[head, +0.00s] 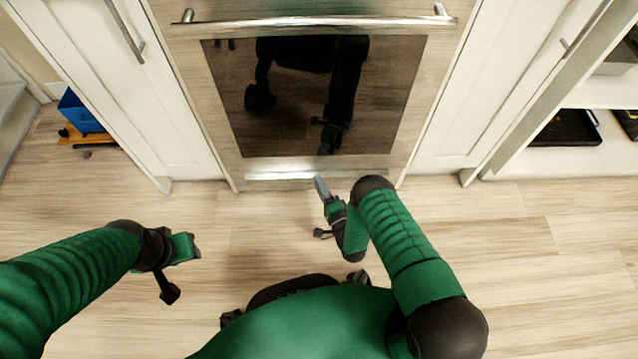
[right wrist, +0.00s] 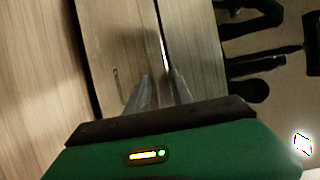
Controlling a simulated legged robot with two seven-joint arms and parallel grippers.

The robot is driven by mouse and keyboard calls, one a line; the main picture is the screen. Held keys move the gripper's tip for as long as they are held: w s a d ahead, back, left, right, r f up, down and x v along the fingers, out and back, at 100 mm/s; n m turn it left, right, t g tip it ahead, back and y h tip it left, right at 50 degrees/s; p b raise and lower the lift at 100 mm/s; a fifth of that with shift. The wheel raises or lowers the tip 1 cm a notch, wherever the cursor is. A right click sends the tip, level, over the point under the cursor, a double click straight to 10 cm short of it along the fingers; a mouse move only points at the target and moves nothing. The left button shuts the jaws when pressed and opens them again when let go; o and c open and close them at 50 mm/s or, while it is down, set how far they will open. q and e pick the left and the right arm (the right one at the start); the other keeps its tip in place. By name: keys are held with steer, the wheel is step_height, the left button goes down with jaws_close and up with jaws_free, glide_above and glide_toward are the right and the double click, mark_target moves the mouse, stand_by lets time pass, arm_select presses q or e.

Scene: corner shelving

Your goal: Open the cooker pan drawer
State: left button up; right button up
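The cooker (head: 220,95) stands ahead, with a pale wood-look front and a dark glass oven door. Its pan drawer is low, below the glass, seen steeply from above; a bright strip (head: 290,175) shows there. In the right wrist view the wood-look drawer front (right wrist: 115,35) lies beside a thin bright line, with the dark glass to the right. I cannot tell whether the drawer is ajar. My right gripper (head: 320,186) is close to the cooker's lower front, fingers apart (right wrist: 161,76), with nothing seen held. Contact is unclear. My left gripper (head: 190,247) hangs over the floor; its fingers are unclear.
The oven door's bar handle (head: 315,22) runs across the top. White cabinets (head: 160,110) flank the cooker. Open shelves (head: 560,158) with dark trays are at right. A blue bin (head: 80,110) sits at far left. The wood-look floor (head: 540,270) around me is clear.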

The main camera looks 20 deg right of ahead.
jaws_close()
steer(key=shift+s+a, duration=0.1)
steer(key=shift+s+f, duration=0.1)
steer(key=shift+f, duration=0.1)
stand_by(0.8)
